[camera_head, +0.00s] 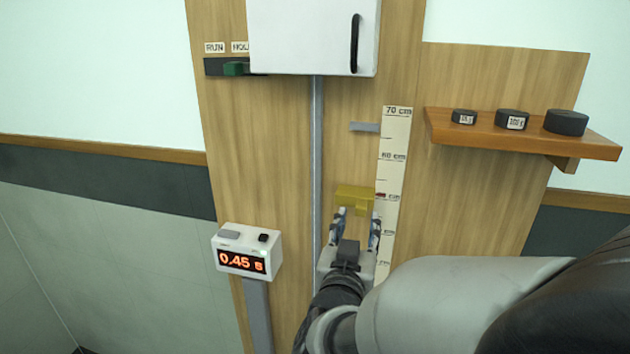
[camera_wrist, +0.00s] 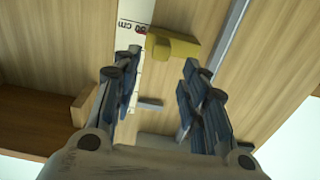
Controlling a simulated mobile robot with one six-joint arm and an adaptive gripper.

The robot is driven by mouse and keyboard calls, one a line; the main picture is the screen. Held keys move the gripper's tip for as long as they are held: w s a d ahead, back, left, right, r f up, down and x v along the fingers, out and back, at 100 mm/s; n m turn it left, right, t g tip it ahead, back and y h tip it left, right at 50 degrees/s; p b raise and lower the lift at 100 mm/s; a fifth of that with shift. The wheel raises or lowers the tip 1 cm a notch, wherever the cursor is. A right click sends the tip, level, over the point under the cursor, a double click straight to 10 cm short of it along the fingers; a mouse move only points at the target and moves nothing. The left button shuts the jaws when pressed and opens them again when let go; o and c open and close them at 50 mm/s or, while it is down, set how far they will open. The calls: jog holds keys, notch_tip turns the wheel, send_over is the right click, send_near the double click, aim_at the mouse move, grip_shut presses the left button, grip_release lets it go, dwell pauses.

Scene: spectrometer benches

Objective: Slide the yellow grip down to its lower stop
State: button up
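The yellow grip (camera_head: 355,194) sits on the wooden board, beside the white centimetre scale (camera_head: 395,150) and to the right of the grey vertical rail (camera_head: 317,150). My gripper (camera_head: 357,220) is just below it in the head view, with its two fingers spread apart. In the wrist view the yellow grip (camera_wrist: 174,46) lies at the tips of my open gripper (camera_wrist: 162,60), with nothing clearly held. Whether a finger touches it I cannot tell. A grey stop (camera_head: 364,127) is above the grip. The lower stop is not visible; my arm covers part of the board below.
A timer (camera_head: 246,250) reading 0.45 s stands left of my gripper. A shelf (camera_head: 530,134) with black weights juts out at the right. The board between timer and rail is clear.

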aim_at(361, 211)
jog(key=x, duration=0.6)
jog(key=shift+f+p, duration=0.1)
jog(key=shift+p, duration=0.3)
grip_shut()
dwell(0.4)
